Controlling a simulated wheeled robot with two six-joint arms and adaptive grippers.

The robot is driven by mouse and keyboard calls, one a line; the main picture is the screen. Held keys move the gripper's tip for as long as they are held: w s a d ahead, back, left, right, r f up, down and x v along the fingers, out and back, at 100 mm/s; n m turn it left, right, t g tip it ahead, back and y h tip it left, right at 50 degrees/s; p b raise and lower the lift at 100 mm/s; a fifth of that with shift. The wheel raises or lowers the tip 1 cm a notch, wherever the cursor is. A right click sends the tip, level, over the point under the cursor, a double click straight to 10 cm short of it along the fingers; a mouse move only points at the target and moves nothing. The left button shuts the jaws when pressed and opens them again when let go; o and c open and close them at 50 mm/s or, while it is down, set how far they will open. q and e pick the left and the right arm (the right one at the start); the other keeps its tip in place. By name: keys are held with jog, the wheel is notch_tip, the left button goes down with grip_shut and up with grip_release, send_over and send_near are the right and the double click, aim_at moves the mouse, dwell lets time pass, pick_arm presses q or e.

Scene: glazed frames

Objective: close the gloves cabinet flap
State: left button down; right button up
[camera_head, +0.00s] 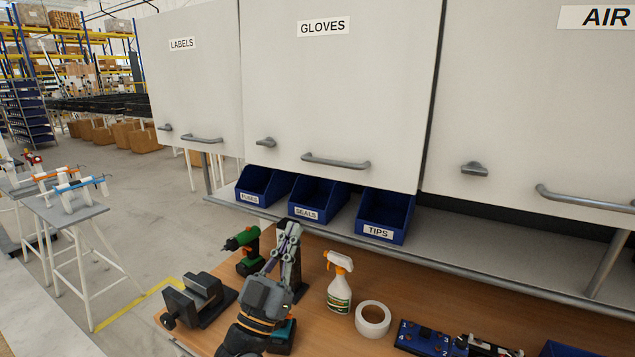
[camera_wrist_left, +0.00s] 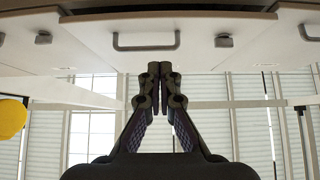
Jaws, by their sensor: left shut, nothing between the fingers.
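The gloves flap (camera_head: 345,95) is the white middle panel in the head view, with its GLOVES label, a grey bar handle (camera_head: 336,161) and a small latch (camera_head: 266,142). It hangs down almost in line with its neighbours; whether a small gap remains behind it I cannot tell. The left wrist view shows its face inverted (camera_wrist_left: 190,55), with the handle (camera_wrist_left: 146,41) and latch (camera_wrist_left: 224,41). My left gripper (camera_head: 291,228) is shut and empty, pointing up below the flap, in front of the bins; its closed fingertips (camera_wrist_left: 160,68) overlap the flap in the wrist view without clear contact. My right gripper is out of view.
The labels flap (camera_head: 190,85) and AIR flap (camera_head: 530,110) flank it. Blue bins (camera_head: 384,217) stand on the shelf below. A vise (camera_head: 198,300), green drill (camera_head: 243,245), spray bottle (camera_head: 339,284) and tape roll (camera_head: 373,319) stand on the bench near my left arm.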

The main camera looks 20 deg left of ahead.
aim_at(325, 174)
pick_arm(q)
jog(key=x, duration=0.3)
jog(key=w+f+b+x, duration=0.1)
jog(key=x, duration=0.3)
jog(key=f+b+x, duration=0.1)
jog(key=x, duration=0.3)
jog(key=shift+w+d, duration=0.1)
jog(key=shift+w, duration=0.25)
jog(key=shift+w+d+r, duration=0.1)
jog(key=shift+w, duration=0.25)
jog(key=shift+s, duration=0.1)
